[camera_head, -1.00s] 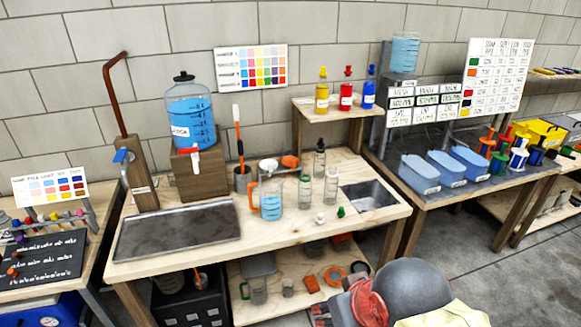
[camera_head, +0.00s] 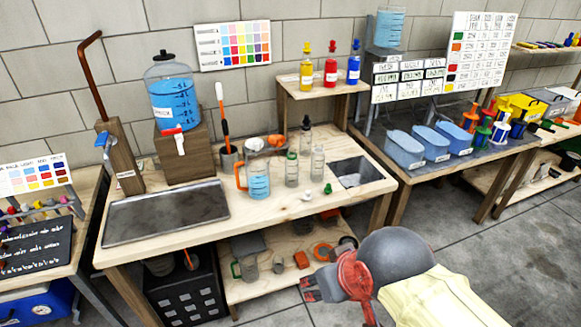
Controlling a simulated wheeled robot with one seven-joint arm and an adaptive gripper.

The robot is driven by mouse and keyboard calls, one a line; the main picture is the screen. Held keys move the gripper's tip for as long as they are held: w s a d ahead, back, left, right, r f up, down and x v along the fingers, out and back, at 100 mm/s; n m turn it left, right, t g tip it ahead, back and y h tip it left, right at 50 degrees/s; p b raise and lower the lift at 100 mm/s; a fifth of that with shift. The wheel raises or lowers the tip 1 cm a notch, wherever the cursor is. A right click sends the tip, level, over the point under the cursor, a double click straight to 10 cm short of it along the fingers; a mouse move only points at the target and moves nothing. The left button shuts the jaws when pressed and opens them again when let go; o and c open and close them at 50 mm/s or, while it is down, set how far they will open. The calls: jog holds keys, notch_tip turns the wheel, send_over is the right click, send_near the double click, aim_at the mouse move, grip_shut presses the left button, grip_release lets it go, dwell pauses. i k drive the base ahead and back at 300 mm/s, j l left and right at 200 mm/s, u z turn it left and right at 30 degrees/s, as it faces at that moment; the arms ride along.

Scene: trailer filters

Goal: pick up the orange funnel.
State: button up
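An orange funnel-like piece (camera_head: 278,141) lies at the back of the wooden workbench (camera_head: 250,217), next to a white one (camera_head: 255,144). It is small and partly behind the bottles, so its exact shape is hard to tell. My gripper (camera_head: 308,283), with red and dark parts, is low at the front right. It is in front of the bench and its lower shelf, well apart from the orange piece. Nothing is seen held in it. Its fingers are too small and bunched to show whether they are open.
A jug (camera_head: 258,180) of blue liquid with an orange handle and several bottles (camera_head: 292,168) stand in front of the orange piece. A metal tray (camera_head: 165,212) lies at left, a sink (camera_head: 360,172) at right.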

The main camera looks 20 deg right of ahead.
aim_at(276, 140)
jog(key=i+l+u, duration=0.4)
jog(key=i+l, duration=0.25)
jog(key=i, duration=0.15)
jog(key=i+l+u, duration=0.45)
jog(key=i+l, duration=0.25)
jog(key=l, duration=0.15)
